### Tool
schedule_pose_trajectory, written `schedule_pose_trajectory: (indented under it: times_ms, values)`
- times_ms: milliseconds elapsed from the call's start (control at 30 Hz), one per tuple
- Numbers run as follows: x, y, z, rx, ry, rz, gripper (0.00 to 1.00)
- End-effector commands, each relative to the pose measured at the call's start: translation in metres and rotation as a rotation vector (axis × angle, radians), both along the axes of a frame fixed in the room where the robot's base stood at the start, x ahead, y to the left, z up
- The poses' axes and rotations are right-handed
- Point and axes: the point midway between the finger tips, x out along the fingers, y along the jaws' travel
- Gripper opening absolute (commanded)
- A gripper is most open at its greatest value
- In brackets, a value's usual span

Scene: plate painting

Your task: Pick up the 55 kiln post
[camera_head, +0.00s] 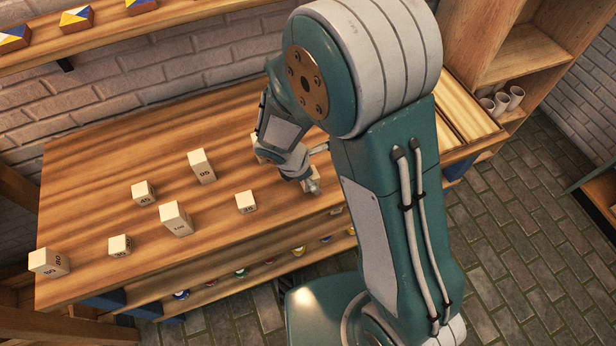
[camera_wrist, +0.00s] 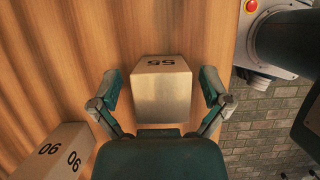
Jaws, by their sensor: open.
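The 55 kiln post (camera_wrist: 162,95) is a pale block with dark digits on its top, in the middle of the wrist view. My gripper (camera_wrist: 161,84) is open, with one finger on each side of the post and small gaps showing. In the head view my gripper (camera_head: 303,174) is low over the front right of the wooden table. A pale block there is mostly hidden by it, and its number cannot be read.
A post marked 90 (camera_wrist: 57,153) stands close by at the lower left of the wrist view. Several other pale posts, one marked 95 (camera_head: 201,166), stand on the table's (camera_head: 110,165) left half. The table's edge lies just right of the 55 post in the wrist view.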

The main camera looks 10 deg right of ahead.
Motion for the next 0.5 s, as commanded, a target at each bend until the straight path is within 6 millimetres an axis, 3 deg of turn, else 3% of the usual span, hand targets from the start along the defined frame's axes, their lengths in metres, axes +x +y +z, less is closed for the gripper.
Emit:
schedule_pose_trajectory:
  times_ms: [100,133,333,500]
  values:
    - [0.0,-0.0005,0.0005,0.001,0.0,-0.001,0.97]
    - [0.0001,-0.0006,0.0006,0.001,0.0,-0.001,0.93]
    - [0.0,-0.0002,0.0006,0.0,0.0,-0.001,0.04]
    - [0.0001,0.0005,0.0003,0.0,0.0,-0.001,0.01]
